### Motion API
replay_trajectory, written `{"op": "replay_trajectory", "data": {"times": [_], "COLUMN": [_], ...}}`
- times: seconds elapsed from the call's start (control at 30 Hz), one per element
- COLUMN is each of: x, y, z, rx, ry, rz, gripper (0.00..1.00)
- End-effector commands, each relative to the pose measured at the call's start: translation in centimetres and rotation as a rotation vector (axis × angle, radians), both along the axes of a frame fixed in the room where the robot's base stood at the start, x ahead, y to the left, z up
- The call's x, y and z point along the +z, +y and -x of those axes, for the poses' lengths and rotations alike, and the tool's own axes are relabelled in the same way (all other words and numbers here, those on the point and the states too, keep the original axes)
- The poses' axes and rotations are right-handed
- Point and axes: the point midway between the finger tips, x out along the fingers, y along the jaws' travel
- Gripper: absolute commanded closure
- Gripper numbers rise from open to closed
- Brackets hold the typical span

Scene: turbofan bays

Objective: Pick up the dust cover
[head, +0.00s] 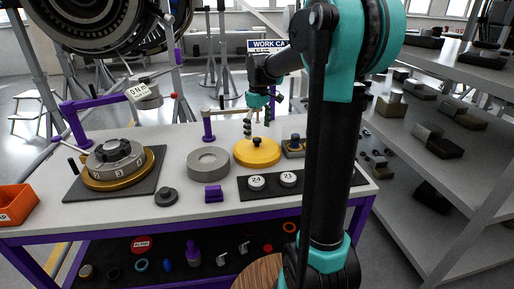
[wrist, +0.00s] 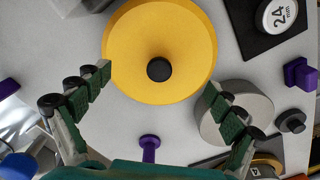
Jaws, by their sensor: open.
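The dust cover is most likely the round yellow disc (head: 257,153) with a small black knob, lying on the grey workbench right of the middle. In the wrist view the yellow disc (wrist: 180,50) fills the upper middle, its black knob (wrist: 159,69) near the centre. My gripper (head: 260,122) is above the disc. In the wrist view my gripper (wrist: 158,85) is open, with a green-padded finger at each side of the disc's near part. Nothing is between the fingers but the view of the disc and knob below. Whether a finger touches anything I cannot tell.
A black mat with round white pieces marked 24 and 23 (head: 288,179) lies in front. A purple post (head: 208,125) stands behind the ring. A stepped grey assembly (head: 115,160) sits at left; shelves (head: 430,120) stand at right.

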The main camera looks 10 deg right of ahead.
Motion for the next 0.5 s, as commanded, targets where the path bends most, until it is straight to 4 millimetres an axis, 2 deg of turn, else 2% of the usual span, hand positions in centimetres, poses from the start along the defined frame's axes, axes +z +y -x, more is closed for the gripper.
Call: {"op": "replay_trajectory", "data": {"times": [0.3,0.5], "x": [-4.2,-4.9], "y": [0.4,0.4], "z": [-0.4,-0.4], "rx": [0.000,0.000], "ry": [0.000,0.000], "rz": [0.000,0.000], "gripper": [0.06,0.06]}}
